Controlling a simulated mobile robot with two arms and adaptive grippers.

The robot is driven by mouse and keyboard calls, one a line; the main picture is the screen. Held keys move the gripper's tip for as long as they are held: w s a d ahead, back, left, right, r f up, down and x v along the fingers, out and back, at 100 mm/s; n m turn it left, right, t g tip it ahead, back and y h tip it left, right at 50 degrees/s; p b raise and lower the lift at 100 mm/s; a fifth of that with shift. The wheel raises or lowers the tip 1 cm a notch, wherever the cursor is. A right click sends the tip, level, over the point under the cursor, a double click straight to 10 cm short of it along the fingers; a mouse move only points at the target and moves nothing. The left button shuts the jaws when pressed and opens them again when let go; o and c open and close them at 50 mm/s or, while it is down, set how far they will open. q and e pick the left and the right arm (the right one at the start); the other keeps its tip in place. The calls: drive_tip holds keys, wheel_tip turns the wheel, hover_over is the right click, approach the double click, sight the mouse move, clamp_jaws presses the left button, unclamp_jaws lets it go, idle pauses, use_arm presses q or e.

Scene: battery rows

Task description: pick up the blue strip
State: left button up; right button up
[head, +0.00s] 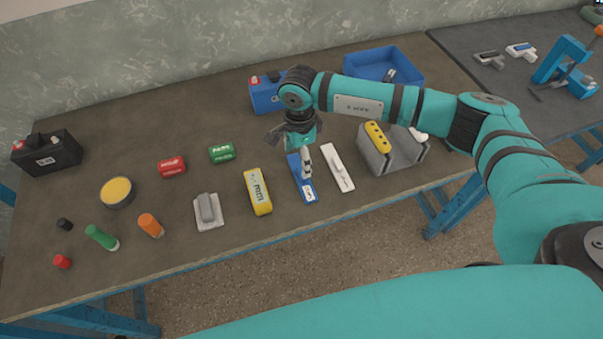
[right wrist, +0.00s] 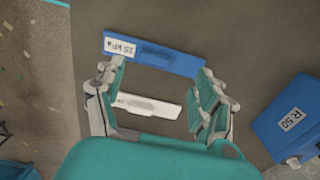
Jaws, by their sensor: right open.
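The blue strip (head: 304,187) lies flat on the workbench in the head view, with a white label at its near end. It also shows in the right wrist view (right wrist: 165,55), crossing in front of the fingertips, its label reading "25 kPa" or similar. My right gripper (head: 304,158) is above the strip's far part and hides some of it. In the right wrist view its fingers (right wrist: 158,80) are spread apart with nothing held. I cannot tell whether they touch the strip. My left gripper is not in the views.
A white strip (head: 338,168) lies close to the right of the blue one, and a yellow pack (head: 257,192) to its left. A grey holder (head: 400,157) with a yellow piece (head: 377,137) stands further right. A blue battery (head: 263,96) and blue bin (head: 411,66) are behind.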

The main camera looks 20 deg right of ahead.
sight(307, 191)
drive_tip(key=f, duration=0.1)
drive_tip(key=f+p, duration=0.1)
drive_tip(key=f, duration=0.1)
drive_tip(key=f+p, duration=0.1)
drive_tip(key=shift+s+d+f, duration=0.1)
drive_tip(key=shift+s+f, duration=0.1)
drive_tip(key=shift+s, duration=0.2)
drive_tip(key=shift+f, duration=0.35)
drive_tip(key=shift+c, duration=0.2)
drive_tip(key=c, duration=1.1)
drive_tip(key=shift+r, duration=0.1)
